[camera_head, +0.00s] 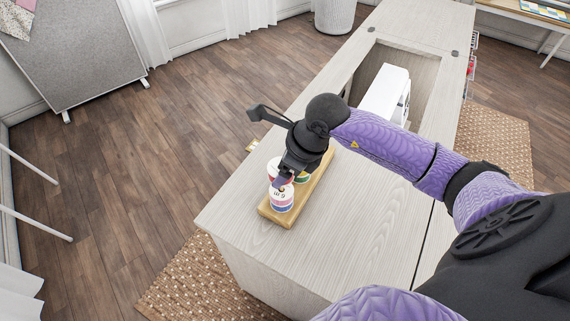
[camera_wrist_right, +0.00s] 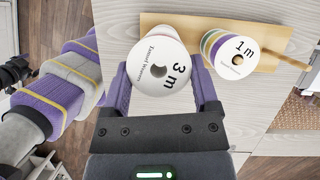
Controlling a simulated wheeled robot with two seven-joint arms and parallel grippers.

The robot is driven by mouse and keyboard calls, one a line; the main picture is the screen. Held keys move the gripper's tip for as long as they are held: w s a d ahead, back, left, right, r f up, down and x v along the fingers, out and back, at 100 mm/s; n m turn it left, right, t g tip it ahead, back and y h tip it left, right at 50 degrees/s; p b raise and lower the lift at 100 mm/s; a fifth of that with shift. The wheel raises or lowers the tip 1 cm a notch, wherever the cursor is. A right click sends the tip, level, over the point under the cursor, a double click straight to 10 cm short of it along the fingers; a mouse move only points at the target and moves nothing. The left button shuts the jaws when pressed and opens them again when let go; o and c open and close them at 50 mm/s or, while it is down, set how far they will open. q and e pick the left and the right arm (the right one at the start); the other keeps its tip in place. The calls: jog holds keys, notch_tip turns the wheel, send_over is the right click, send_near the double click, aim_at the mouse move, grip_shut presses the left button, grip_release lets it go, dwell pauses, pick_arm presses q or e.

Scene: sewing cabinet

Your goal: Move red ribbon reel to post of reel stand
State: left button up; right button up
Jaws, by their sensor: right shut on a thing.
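The red ribbon reel (camera_head: 272,166) has a white flange and is partly hidden by my right gripper (camera_head: 284,182) in the head view. In the right wrist view a reel with a white "3 m" face (camera_wrist_right: 146,52) and a centre hole sits between my right gripper's fingers (camera_wrist_right: 165,92), which are shut on it. Its ribbon is hidden there. The reel stand (camera_head: 266,212) is a long wooden base on the cabinet top, also in the right wrist view (camera_wrist_right: 180,20). A wooden post (camera_wrist_right: 291,60) shows at its right. Whether the held reel touches the stand is unclear. My left gripper is not identifiable.
A reel with a "1 m" face (camera_wrist_right: 235,58) is on the stand in the right wrist view. A green reel (camera_head: 303,178) and a pink-and-purple banded reel (camera_head: 281,200) are close by in the head view. A white machine (camera_head: 385,92) sits in the cabinet recess. The cabinet top's front (camera_head: 340,240) is clear.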

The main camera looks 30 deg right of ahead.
jog(key=shift+f, duration=0.4)
jog(key=shift+f+b, duration=0.15)
jog(key=shift+b, duration=0.2)
jog(key=shift+f+b, duration=1.1)
jog(key=shift+f, duration=0.25)
jog(key=o, duration=1.1)
